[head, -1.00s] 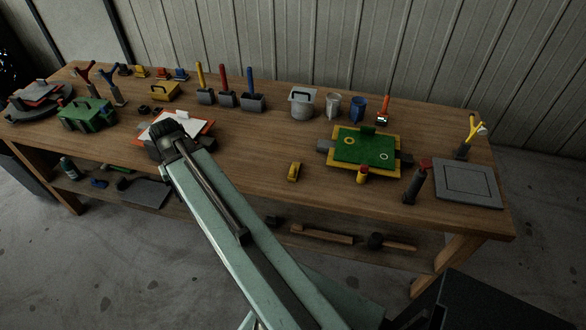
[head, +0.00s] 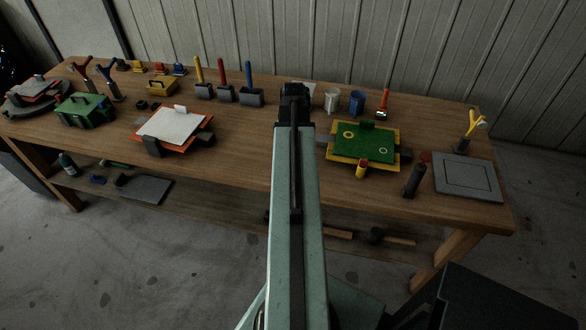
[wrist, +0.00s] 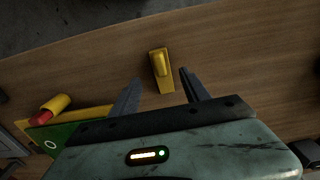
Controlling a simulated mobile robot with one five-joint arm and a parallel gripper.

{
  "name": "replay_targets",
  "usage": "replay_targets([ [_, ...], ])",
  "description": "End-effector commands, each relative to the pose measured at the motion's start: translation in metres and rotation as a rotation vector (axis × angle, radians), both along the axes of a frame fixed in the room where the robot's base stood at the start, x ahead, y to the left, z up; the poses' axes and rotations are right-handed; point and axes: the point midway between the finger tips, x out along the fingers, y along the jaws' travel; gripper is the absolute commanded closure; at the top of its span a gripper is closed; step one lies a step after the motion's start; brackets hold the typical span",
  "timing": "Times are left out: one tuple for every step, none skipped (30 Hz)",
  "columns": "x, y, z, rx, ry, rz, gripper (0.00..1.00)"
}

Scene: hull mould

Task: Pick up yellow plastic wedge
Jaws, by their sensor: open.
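The yellow plastic wedge (wrist: 162,66) lies on the wooden bench in the wrist view. Its narrow end points toward my gripper. My gripper (wrist: 160,78) is open, with a dark finger on either side of the wedge's near end in the picture. There is a visible gap to each finger. I cannot tell how high the fingers are above the bench. In the head view my arm hides the wedge, and the gripper itself does not show clearly.
A green board in a yellow frame (head: 335,155) is right of my arm in the head view, with a red-and-yellow cylinder (head: 361,169) at its front. A white sheet on an orange board (head: 201,141) is to the left. The bench around the wedge is bare.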

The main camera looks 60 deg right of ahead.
Motion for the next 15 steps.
replay_targets([
  [0.0, 0.0, 0.0, 0.0, 0.0, 0.0, 0.45],
  [0.001, 0.0, -0.002, 0.0, 0.0, 0.0, 0.45],
  [0.001, 0.001, -0.005, 0.0, 0.0, 0.001, 0.45],
  [0.001, 0.001, -0.009, 0.0, 0.0, 0.001, 0.45],
  [0.002, 0.001, -0.014, 0.0, 0.0, 0.001, 0.45],
  [0.003, 0.002, -0.02, 0.0, 0.0, 0.001, 0.45],
  [0.003, 0.002, -0.026, 0.0, 0.0, 0.001, 0.45],
  [0.004, 0.003, -0.032, 0.0, 0.0, 0.001, 0.45],
  [0.005, 0.003, -0.039, 0.0, 0.0, 0.001, 0.45],
  [0.005, 0.003, -0.045, 0.0, 0.0, 0.001, 0.45],
  [0.005, 0.003, -0.049, 0.0, 0.0, 0.001, 0.45],
  [0.005, 0.003, -0.053, 0.0, 0.0, 0.001, 0.45],
  [0.005, 0.003, -0.054, 0.0, 0.0, 0.001, 0.45],
  [0.005, 0.003, -0.054, 0.0, 0.0, 0.001, 0.45],
  [0.005, 0.003, -0.053, 0.0, 0.0, 0.001, 0.45],
])
